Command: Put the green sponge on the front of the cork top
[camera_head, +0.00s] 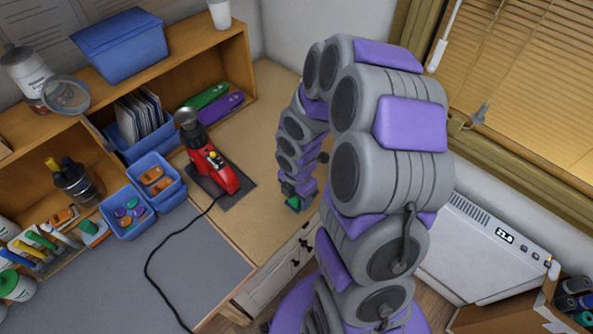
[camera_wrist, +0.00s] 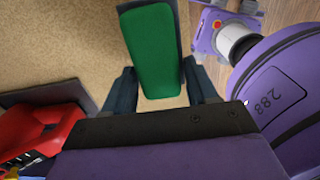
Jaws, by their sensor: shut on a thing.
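The green sponge (camera_wrist: 153,48) is between the two dark fingers of my gripper (camera_wrist: 160,88) in the wrist view, and the gripper is shut on it. In the head view my gripper (camera_head: 299,194) points down at the right front part of the tan cork top (camera_head: 252,137), with a bit of the green sponge (camera_head: 293,203) showing at its tip. The cork top (camera_wrist: 60,40) lies behind the sponge in the wrist view. I cannot tell whether the sponge touches the cork.
A red tool (camera_head: 212,168) stands on a dark mat on the cork, left of my gripper, with a black cable. Blue bins (camera_head: 128,212) and a shelf (camera_head: 170,50) line the left and back. White drawers (camera_head: 280,270) lie below the front edge. Cork between tool and gripper is clear.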

